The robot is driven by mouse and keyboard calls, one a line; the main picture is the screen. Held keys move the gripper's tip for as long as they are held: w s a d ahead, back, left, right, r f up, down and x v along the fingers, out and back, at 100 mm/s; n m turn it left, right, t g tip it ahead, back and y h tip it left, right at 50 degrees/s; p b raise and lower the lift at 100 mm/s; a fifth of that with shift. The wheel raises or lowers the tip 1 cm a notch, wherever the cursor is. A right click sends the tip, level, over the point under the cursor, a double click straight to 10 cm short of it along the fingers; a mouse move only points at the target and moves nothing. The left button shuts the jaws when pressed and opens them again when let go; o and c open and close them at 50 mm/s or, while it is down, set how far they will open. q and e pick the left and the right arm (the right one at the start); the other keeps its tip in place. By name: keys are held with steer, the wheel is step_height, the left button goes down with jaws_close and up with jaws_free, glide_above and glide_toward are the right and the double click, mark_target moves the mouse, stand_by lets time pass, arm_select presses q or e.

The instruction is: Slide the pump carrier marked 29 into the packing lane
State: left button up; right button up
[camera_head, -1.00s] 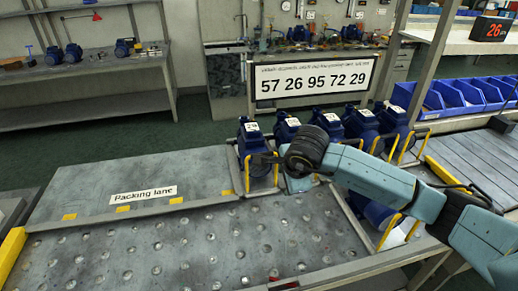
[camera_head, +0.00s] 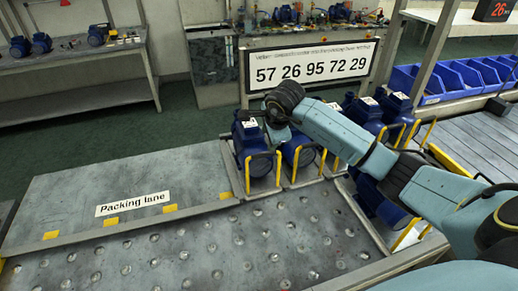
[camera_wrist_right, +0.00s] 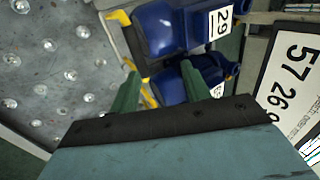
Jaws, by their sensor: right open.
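The pump carrier marked 29 (camera_head: 257,160) is the leftmost of a row of blue pumps with yellow handles. It stands upright by the right end of the packing lane (camera_head: 75,194). In the right wrist view its 29 label and blue body (camera_wrist_right: 172,27) show at the top, beyond my fingers. My right gripper (camera_wrist_right: 162,88) is open and empty. A second blue pump (camera_wrist_right: 173,82) shows between and behind the fingers, its label partly hidden. In the head view the right gripper (camera_head: 268,120) is above the first two pumps; its fingertips are hard to see. My left gripper is out of view.
A sign reading 57 26 95 72 29 (camera_head: 312,66) stands behind the pumps. More pumps (camera_head: 366,113) stand to the right, partly hidden by my arm. A studded plate (camera_head: 190,245) lies in front of the bare lane. Blue bins (camera_head: 450,88) are at right.

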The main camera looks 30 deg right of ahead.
mark_target(269, 153)
steer(key=f, duration=0.1)
steer(key=f+b, duration=0.2)
steer(key=f, duration=0.1)
steer(key=shift+w+a, duration=0.1)
steer(key=shift+w, duration=0.2)
steer(key=shift+s+f+b, duration=0.85)
steer(key=shift+s+b, duration=0.1)
steer(key=shift+s, duration=0.05)
steer(key=shift+w+d+f+b, duration=0.2)
steer(key=shift+w+f+b, duration=0.35)
steer(key=shift+w+f, duration=0.4)
steer(key=shift+w, duration=0.05)
steer(key=shift+s+r, duration=0.2)
steer(key=shift+w, duration=0.1)
steer(key=c, duration=0.6)
jaws_close()
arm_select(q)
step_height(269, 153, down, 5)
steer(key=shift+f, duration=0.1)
